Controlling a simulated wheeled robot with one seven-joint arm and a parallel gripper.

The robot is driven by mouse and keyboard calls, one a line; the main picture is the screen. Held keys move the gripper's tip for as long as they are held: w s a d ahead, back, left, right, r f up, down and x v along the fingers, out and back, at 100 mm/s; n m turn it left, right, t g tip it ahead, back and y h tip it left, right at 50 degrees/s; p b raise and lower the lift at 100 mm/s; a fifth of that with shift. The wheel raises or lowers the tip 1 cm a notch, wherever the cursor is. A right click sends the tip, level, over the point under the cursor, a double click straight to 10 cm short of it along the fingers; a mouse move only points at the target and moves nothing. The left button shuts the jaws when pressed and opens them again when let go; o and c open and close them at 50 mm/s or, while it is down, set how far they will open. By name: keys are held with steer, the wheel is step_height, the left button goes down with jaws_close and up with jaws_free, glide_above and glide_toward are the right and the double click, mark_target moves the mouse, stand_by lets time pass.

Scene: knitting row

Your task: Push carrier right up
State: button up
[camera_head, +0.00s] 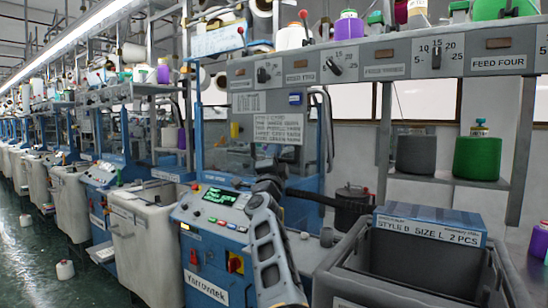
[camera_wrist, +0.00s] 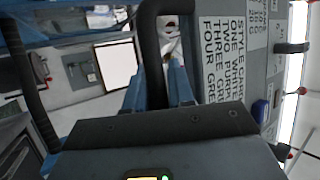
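My arm rises in front of the blue knitting machine (camera_head: 215,215), and its dark end with my gripper (camera_head: 268,172) is by the machine's front opening, below the white instruction sign (camera_head: 278,128). The fingers are too small and dark there to tell open from shut. In the wrist view a dark grey block fills the bottom, with blue upright parts beyond it; I cannot tell whether these are fingers or machine frame. The sign (camera_wrist: 222,50) appears turned sideways at the right. I cannot pick out the carrier with certainty in either view.
The control panel (camera_head: 222,198) has a lit green screen and buttons. A grey bin (camera_head: 385,292) with a blue style box (camera_head: 430,226) stands at the right. Green yarn (camera_head: 477,158) and grey yarn (camera_head: 416,154) stand on a shelf. A dial panel (camera_head: 375,57) runs overhead. The floor at left (camera_head: 35,265) is mostly clear.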

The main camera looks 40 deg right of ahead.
steer(key=o, duration=0.3)
steer(key=shift+r, duration=0.4)
steer(key=b+v, duration=0.1)
steer(key=v, duration=0.7)
steer(key=shift+w+f, duration=0.1)
steer(key=shift+f, duration=0.05)
